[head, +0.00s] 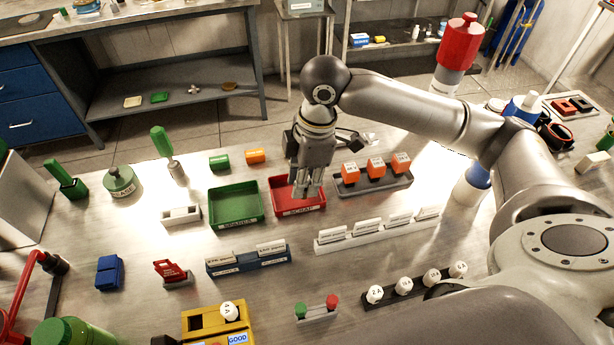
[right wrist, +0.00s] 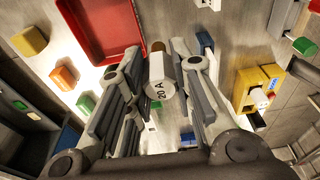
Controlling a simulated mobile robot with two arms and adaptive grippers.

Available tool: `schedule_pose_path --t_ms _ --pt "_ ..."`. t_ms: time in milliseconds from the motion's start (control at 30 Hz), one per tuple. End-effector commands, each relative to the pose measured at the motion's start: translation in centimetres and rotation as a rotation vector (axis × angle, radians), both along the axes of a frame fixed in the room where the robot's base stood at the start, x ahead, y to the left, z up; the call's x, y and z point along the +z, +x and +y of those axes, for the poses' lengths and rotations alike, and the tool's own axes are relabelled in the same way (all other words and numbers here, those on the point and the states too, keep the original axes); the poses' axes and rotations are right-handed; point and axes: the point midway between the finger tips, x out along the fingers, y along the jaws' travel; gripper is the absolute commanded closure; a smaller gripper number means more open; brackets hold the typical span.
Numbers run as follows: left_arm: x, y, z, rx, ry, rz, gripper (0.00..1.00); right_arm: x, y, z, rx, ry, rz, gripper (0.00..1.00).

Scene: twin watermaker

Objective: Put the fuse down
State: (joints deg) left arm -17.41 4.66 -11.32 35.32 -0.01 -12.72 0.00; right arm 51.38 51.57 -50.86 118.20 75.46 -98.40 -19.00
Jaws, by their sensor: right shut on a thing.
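My right gripper (head: 307,190) reaches down over the red tray (head: 300,211) labelled SCRAP. In the right wrist view, the right gripper (right wrist: 165,72) is shut on a white fuse (right wrist: 160,85) marked 20 A, with a brass-coloured end. The red tray also shows in that view (right wrist: 82,52), to the left of the fuse. In the head view the fingers hide the held fuse, and I cannot tell its height above the tray. Another white fuse (head: 229,312) sits in the yellow tester (head: 197,335). My left gripper is not in view.
A green tray (head: 235,222) stands just left of the red one. A rack of orange blocks (head: 376,168) is close on the right. White card holders (head: 378,233), a blue holder (head: 247,260) and a black fuse rack (head: 418,287) stand nearer. Bare table lies between the rows.

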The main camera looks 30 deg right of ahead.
Motion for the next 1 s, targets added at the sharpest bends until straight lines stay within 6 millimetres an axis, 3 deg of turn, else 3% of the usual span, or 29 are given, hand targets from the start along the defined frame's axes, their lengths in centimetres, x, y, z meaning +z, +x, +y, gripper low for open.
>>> schedule_pose_path --t_ms 167,400,733,1000 --pt "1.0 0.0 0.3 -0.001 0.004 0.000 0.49 -1.4 3.1 -2.1 -0.006 -0.001 0.002 0.98" --pt "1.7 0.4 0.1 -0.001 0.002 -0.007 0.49 -5.4 5.9 -4.0 -0.003 0.000 0.004 0.98" --pt "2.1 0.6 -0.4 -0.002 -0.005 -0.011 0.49 -7.7 7.4 -5.0 -0.003 -0.001 0.002 0.98" --pt "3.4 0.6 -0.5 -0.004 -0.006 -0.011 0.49 -10.6 7.4 -5.0 0.000 0.000 0.001 0.98"
